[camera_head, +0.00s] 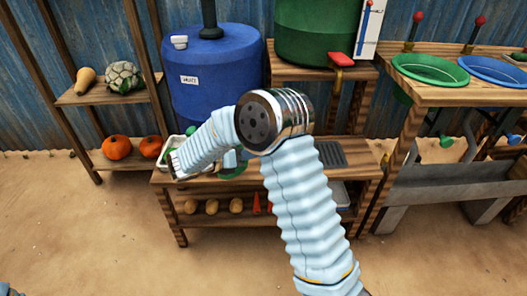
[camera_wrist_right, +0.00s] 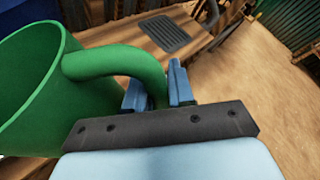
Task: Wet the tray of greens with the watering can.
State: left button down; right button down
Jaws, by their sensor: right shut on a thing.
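The green watering can (camera_wrist_right: 28,85) fills the left of the right wrist view, its wide opening facing up. My right gripper (camera_wrist_right: 158,86) is shut on its curved handle (camera_wrist_right: 115,60), with one blue finger on each side. In the head view my right forearm crosses in front, hiding most of the can and hand. A small green part of the can (camera_head: 236,173) shows below the forearm, over the bench. A white-rimmed tray (camera_head: 172,146) sits at the bench's left end, partly covered by my arm; its contents are mostly hidden. My left gripper is out of view.
A dark ribbed mat (camera_head: 330,154) lies on the bench (camera_head: 366,170) at the right. A blue barrel (camera_head: 215,85) and a green tank (camera_head: 315,30) with a red-handled tap (camera_head: 340,61) stand behind. Shelves with vegetables are left; a stall with green and blue pans is right.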

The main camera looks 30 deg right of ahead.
jog(key=m+t+b, duration=0.1)
jog(key=m+b, duration=0.1)
jog(key=b, duration=0.2)
jog(key=w+f+m+t+b, duration=0.1)
jog(key=b, duration=0.3)
jog(key=shift+w+a+f+m+t+y+b, duration=0.1)
jog(key=shift+a+m+t+y+b, duration=0.05)
jog(key=shift+m+t+y+b, duration=0.2)
jog(key=shift+w+r, duration=0.1)
jog(key=shift+r, duration=0.1)
dwell(0.9)
